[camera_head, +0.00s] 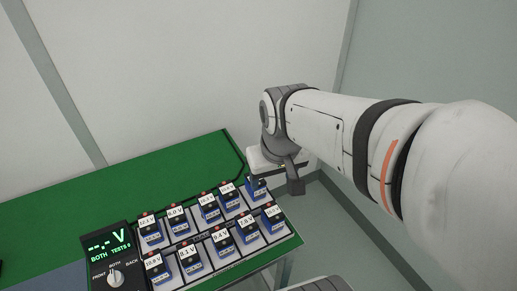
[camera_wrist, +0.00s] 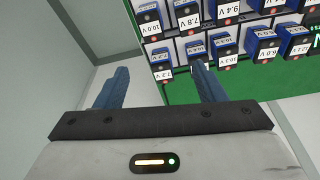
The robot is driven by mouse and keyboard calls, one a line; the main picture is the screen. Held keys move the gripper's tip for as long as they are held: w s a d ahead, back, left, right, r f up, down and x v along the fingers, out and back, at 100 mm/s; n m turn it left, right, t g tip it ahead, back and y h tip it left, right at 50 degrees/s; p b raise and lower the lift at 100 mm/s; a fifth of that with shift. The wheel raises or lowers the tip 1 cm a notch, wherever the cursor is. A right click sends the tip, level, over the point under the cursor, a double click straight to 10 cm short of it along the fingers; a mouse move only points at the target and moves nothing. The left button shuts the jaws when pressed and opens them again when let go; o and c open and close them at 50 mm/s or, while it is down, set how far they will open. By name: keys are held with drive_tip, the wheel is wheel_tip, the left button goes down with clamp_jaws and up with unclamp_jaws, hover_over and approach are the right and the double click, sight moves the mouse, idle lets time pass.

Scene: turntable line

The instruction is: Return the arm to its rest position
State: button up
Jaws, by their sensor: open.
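My arm (camera_head: 330,135) reaches in from the right in the head view. My gripper (camera_wrist: 160,85) shows in the wrist view with its two blue fingers spread apart and nothing between them. In the head view the gripper's end is near the right rear corner of the battery rack, and its fingers are mostly hidden. One blue battery (camera_head: 256,188) sits in the rack just under the gripper. Whether the gripper touches it cannot be told.
A rack (camera_head: 222,248) holds two rows of blue batteries with voltage labels on a green table (camera_head: 60,210). A black meter (camera_head: 112,262) reading "--.- V" stands at the rack's left. Pale walls stand behind. Floor (camera_head: 345,225) is clear at the table's right.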

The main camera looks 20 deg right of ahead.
drive_tip(key=shift+s+a+r+t, duration=0.1)
drive_tip(key=shift+s+t, duration=0.2)
drive_tip(key=shift+s, duration=0.95)
drive_tip(key=shift+c, duration=0.4)
